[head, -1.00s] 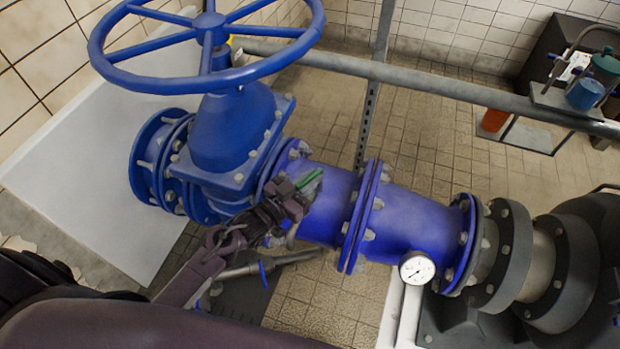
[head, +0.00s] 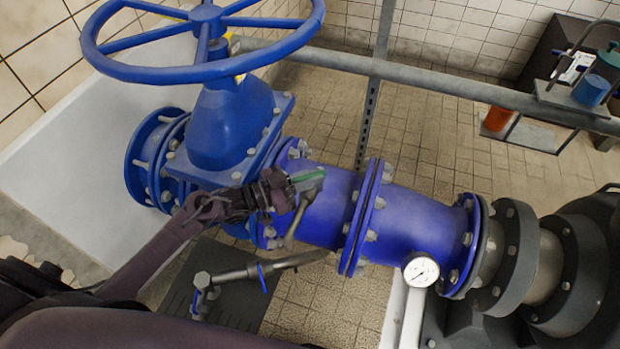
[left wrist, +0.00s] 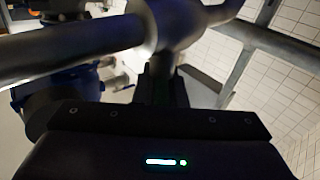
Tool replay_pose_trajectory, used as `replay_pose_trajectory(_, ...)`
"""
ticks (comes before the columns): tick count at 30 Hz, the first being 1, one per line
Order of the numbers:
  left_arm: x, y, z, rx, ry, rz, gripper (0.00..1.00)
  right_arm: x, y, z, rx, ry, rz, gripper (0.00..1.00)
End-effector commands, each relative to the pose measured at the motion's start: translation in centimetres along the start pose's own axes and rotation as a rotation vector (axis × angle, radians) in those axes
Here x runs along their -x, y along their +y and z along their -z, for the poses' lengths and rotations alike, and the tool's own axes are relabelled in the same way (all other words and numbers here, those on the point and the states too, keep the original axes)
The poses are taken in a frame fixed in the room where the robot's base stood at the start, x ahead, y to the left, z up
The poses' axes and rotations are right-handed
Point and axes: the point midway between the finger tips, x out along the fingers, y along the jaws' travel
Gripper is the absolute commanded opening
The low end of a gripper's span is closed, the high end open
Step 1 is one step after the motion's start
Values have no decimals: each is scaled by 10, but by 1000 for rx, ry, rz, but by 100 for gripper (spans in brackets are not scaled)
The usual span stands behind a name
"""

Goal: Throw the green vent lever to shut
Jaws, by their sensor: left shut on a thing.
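The green vent lever (head: 308,174) shows in the head view as a short green piece in front of the blue pipe, on a small grey fitting. My left gripper (head: 292,186) is shut on it, and its jaws hide part of the lever. The lever lies close to level in the picture. In the left wrist view, the dark fingers of my left gripper (left wrist: 162,88) point away toward a grey metal pipe piece. I cannot make out any green there. My right gripper is not in view.
A large blue handwheel (head: 206,40) rises above the valve at the upper left. A grey rail (head: 430,83) crosses behind the pipe. A round gauge (head: 421,271) sits on the pipe's right part. A grey pipe with a small blue handle (head: 262,277) lies below my left gripper.

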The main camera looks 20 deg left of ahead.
Motion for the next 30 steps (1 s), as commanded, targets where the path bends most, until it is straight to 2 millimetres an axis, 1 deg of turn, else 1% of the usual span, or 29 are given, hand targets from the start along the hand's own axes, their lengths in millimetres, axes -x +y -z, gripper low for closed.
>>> replay_pose_trajectory(3, 0, 0, 0, 0, -1, 1, 0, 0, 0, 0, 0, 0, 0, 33)
replay_pose_trajectory(4, 0, 0, 0, 0, -1, 2, 14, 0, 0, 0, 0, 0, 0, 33)
replay_pose_trajectory(8, 0, 0, 0, 0, -1, 2, 30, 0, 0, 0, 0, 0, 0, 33)
replay_pose_trajectory(9, 0, 0, 0, 0, -1, 2, 33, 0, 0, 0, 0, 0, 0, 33)
replay_pose_trajectory(17, 0, 0, 1, 0, 0, 3, 33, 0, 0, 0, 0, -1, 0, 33)
replay_pose_trajectory(20, 0, 0, 7, 0, 0, 3, 33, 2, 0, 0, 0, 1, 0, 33)
replay_pose_trajectory(23, 0, 1, 21, -2, 0, 2, 33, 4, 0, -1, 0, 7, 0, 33)
replay_pose_trajectory(25, -1, 3, 36, -2, 1, 1, 33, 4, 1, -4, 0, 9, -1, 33)
replay_pose_trajectory(30, -2, 6, 78, -4, 1, 1, 33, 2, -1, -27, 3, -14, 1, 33)
